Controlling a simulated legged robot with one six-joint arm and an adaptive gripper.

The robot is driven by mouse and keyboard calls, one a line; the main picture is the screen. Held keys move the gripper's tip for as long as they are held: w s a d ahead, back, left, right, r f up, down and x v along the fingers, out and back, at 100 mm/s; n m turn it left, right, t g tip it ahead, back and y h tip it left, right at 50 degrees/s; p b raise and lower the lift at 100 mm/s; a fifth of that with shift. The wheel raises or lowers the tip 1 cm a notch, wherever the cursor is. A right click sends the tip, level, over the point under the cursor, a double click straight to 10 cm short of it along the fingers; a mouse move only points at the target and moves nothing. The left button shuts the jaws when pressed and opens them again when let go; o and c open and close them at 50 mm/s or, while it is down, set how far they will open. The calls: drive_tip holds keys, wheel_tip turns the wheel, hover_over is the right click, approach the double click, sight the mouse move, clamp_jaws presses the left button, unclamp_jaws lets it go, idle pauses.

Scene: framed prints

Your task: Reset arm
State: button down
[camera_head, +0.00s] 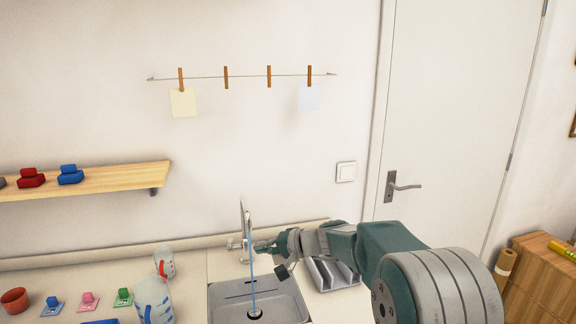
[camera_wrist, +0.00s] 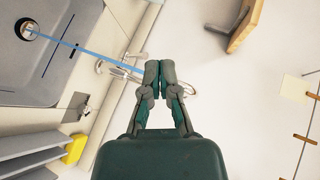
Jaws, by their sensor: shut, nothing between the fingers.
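My gripper (camera_wrist: 159,72) is shut and empty in the wrist view, with its fingertips together. Behind the fingers shows the metal faucet (camera_wrist: 120,70). In the head view my gripper (camera_head: 262,247) is small and sits by the faucet (camera_head: 245,222), over the back right of the sink (camera_head: 225,296). I cannot tell whether it touches the faucet. A blue stream of water runs from the faucet down to the drain.
A dish rack (camera_head: 335,274) stands right of the sink. Measuring cups (camera_head: 154,299) and a red-brown pot (camera_head: 15,300) stand on the left counter. A wooden shelf (camera_head: 110,179) juts from the wall. A string with clothespins (camera_head: 226,77) hangs above. A closed door (camera_head: 450,110) is at right.

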drive_tip(key=s+d+h, duration=0.4)
drive_tip(key=s+d, duration=0.3)
drive_tip(key=s, duration=0.5)
drive_tip(key=s+d+r+n+h, duration=0.1)
drive_tip(key=s+d+h, duration=0.3)
drive_tip(key=s+d, duration=0.3)
drive_tip(key=s+d+r+n+t+h, duration=0.1)
drive_tip(key=s+d+h, duration=0.3)
drive_tip(key=s, duration=1.3)
drive_tip(key=d, duration=0.4)
drive_tip(key=shift+h, duration=0.4)
drive_tip(key=shift+r, duration=0.1)
